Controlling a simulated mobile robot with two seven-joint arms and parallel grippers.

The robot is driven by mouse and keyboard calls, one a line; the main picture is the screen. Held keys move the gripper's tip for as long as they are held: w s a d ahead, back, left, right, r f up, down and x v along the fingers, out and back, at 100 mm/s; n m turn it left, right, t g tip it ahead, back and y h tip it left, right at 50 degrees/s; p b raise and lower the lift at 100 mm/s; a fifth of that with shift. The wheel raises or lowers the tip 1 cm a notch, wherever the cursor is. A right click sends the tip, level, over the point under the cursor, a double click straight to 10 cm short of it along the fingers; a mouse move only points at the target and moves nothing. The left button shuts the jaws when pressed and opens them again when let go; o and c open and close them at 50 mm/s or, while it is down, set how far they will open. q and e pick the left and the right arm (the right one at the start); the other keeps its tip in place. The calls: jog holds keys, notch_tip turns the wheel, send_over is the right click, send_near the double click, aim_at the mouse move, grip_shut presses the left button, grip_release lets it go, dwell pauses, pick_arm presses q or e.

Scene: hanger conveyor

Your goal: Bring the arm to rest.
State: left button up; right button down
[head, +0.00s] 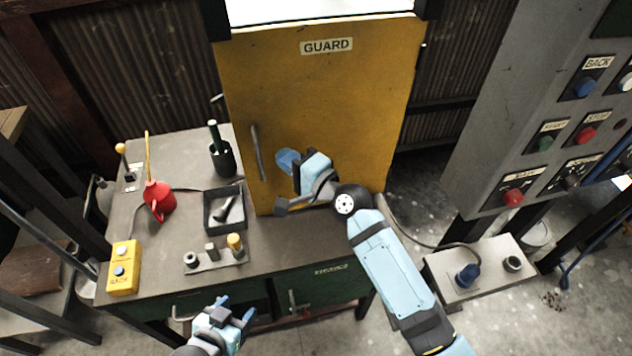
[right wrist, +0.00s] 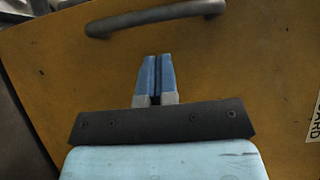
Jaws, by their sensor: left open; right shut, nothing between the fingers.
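My right arm reaches up from the bottom right in the head view to the yellow guard panel (head: 330,100), which carries a GUARD label. My right gripper (head: 285,160) is in front of this panel, just right of its grey handle (head: 257,152). In the right wrist view, the right gripper's blue fingers (right wrist: 155,75) are shut together with nothing between them. The handle (right wrist: 155,17) lies beyond the fingertips there, with a gap in the picture. My left gripper (head: 236,311) is open and empty, low in front of the bench.
The bench (head: 150,225) holds a red oil can (head: 159,200), a dark tray (head: 222,221), a dark cup (head: 222,160) and a yellow button box (head: 124,268). A grey control panel (head: 530,110) stands at right, above a low box (head: 490,270) with a blue plug.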

jog(key=s+v, duration=0.1)
jog(key=v, duration=1)
pick_arm(q)
jog(key=r+p, duration=0.5)
jog(key=p, duration=0.1)
jog(key=shift+s+r, duration=0.2)
jog(key=shift+r, duration=0.2)
pick_arm(e)
jog(key=s+d+f+n+h, duration=1)
jog(key=s+d+f, duration=0.7)
jog(key=d, duration=0.4)
jog(key=shift+f+h, duration=0.25)
jog(key=shift+h, duration=0.35)
